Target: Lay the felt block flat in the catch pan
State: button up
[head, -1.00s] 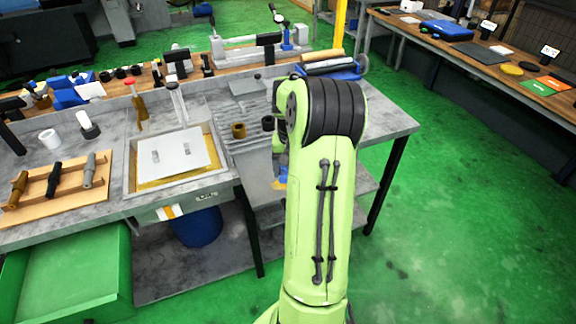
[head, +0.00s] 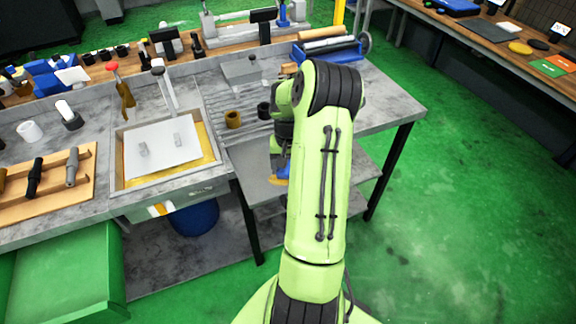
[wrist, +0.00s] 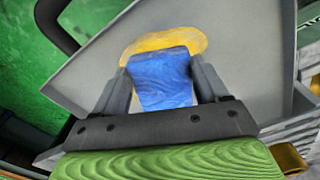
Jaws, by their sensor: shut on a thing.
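My gripper (wrist: 159,68) is shut on a blue block (wrist: 160,82), which I take to be the felt block. A yellow rounded part shows at its far end in the wrist view; I cannot tell if it is joined to the block. Below lies a wide grey pan (wrist: 240,50) with raised edges, which I take to be the catch pan. In the head view the blue block (head: 284,170) is partly hidden by my arm, above the grey pan (head: 252,178) beside the bench. I cannot tell whether the block touches the pan.
A bench with a square tray holding a white plate (head: 160,148) stands at the left. A wooden rack (head: 52,186) and an open green drawer (head: 70,265) are further left. A brown cup (head: 233,119) stands on the slatted surface behind the pan. Green floor at right is clear.

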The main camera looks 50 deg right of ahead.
jog(key=o, duration=1)
jog(key=shift+f, duration=0.1)
jog(key=shift+o, duration=0.2)
